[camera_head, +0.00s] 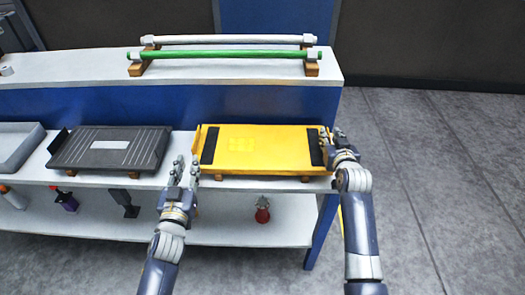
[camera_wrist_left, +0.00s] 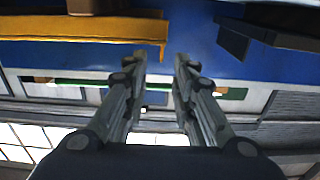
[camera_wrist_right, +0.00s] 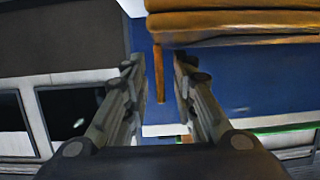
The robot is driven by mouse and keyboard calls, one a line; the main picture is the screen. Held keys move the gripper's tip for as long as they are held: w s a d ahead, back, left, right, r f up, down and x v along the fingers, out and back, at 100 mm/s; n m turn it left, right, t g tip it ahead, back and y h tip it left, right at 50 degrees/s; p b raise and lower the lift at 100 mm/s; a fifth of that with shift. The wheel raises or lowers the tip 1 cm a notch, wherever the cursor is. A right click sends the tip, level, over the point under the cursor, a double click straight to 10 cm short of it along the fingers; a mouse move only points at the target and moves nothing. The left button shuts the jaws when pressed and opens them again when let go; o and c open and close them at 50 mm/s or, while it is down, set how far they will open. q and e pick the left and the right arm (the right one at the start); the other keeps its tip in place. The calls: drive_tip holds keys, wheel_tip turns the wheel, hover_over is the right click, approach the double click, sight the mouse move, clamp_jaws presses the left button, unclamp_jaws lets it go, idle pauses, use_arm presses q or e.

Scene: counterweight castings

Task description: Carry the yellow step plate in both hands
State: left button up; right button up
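The yellow step plate (camera_head: 258,143) lies flat on wooden blocks on the white bench top, with a dark strip near each end. My left gripper (camera_head: 187,165) is open and empty just off its left end. In the left wrist view the plate (camera_wrist_left: 80,27) shows at the upper left, its end lip near the gap between the fingers. My right gripper (camera_head: 331,137) is at the plate's right end. In the right wrist view its fingers are apart, with the plate's end lip (camera_wrist_right: 159,72) showing between them. I cannot tell whether either finger touches it.
A dark ribbed plate (camera_head: 112,148) lies left of the yellow one, close to my left gripper. A grey tray (camera_head: 18,146) is further left. White and green bars (camera_head: 225,54) rest on the raised back shelf. A red item (camera_head: 262,213) stands on the lower shelf. The floor at right is clear.

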drive_tip(key=shift+s+r, duration=0.1)
drive_tip(key=shift+s, duration=0.25)
drive_tip(key=v, duration=1.1)
drive_tip(key=shift+s+r, duration=0.1)
drive_tip(key=shift+s, duration=0.05)
